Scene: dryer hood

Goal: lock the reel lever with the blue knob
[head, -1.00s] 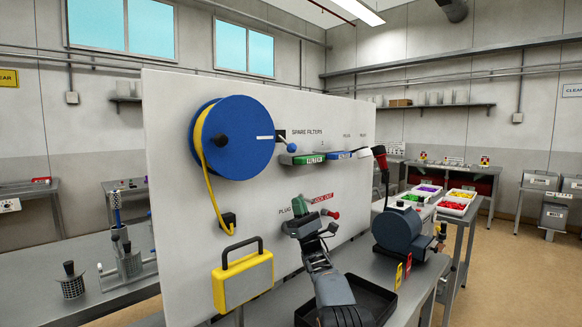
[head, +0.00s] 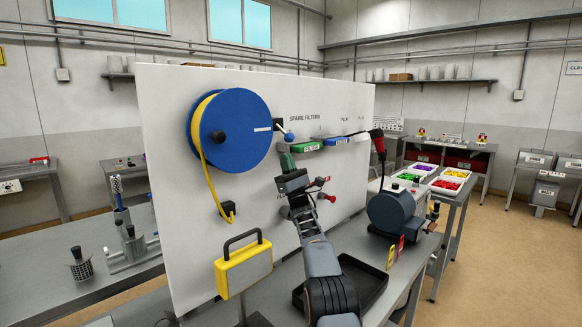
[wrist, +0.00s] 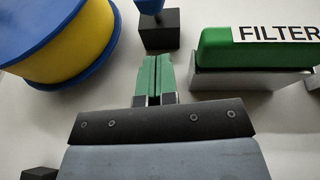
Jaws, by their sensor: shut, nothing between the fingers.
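The blue reel (head: 250,110) with its yellow hose is mounted on the white panel. Just right of it is the reel lever, with a black block (head: 279,123) and a blue knob (head: 289,136) hanging down to its right. In the wrist view the black block (wrist: 160,40) is at top centre, with a blue part (wrist: 158,10) cut by the top edge. My gripper (head: 285,150) is just below the knob in the head view, with no clear contact. In the wrist view its green fingers (wrist: 154,75) are together and empty, pointing at the block.
A green filter (head: 310,145) on a grey holder sits close right of my gripper; it also shows in the wrist view (wrist: 225,50). A blue filter (head: 337,140) is beyond it.

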